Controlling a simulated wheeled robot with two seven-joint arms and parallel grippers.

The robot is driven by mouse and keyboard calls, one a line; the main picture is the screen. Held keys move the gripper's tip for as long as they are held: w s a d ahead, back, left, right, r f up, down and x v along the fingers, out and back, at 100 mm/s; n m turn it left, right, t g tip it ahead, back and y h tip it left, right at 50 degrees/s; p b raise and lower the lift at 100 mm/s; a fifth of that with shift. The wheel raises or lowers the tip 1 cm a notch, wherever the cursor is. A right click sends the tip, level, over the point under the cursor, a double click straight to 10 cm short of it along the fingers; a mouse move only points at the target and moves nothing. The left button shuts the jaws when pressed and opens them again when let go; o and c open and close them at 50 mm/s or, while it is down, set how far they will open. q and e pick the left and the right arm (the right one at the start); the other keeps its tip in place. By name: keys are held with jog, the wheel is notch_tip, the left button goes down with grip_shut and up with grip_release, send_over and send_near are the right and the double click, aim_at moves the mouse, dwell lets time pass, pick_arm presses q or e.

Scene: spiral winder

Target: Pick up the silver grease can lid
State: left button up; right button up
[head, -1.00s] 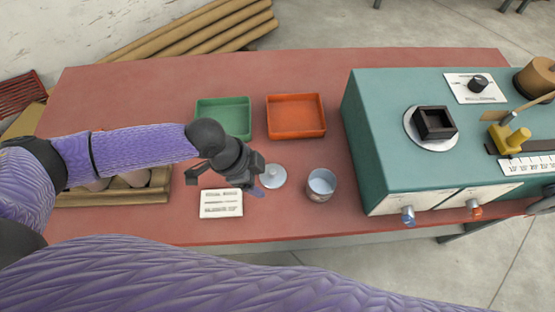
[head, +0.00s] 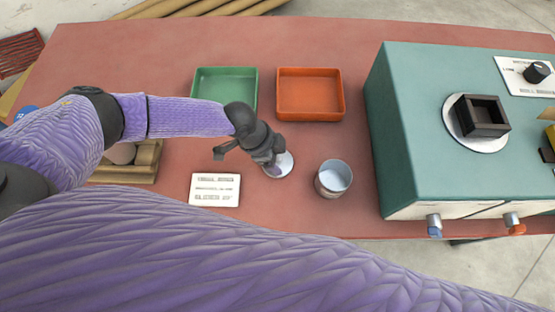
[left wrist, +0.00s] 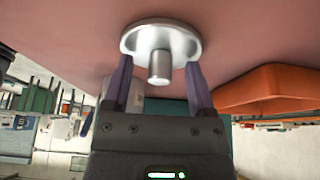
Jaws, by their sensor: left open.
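The silver grease can lid (head: 286,166) lies flat on the red table, partly hidden under my left gripper (head: 274,169) in the head view. In the left wrist view the lid (left wrist: 160,38) is a shiny disc with a short round knob (left wrist: 159,68). My left gripper (left wrist: 158,82) is open, with its two fingers on either side of the knob and a gap on each side. The grease can (head: 333,179) stands open just right of the lid; part of it shows behind the left finger in the wrist view. My right gripper is not in view.
A green tray (head: 225,72) and an orange tray (head: 310,116) lie behind the lid. A printed card (head: 215,190) lies to its left. A teal machine (head: 420,150) stands at the right. A wooden tray (head: 125,174) sits at the left behind my arm.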

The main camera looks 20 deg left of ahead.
pick_arm(q)
grip_shut()
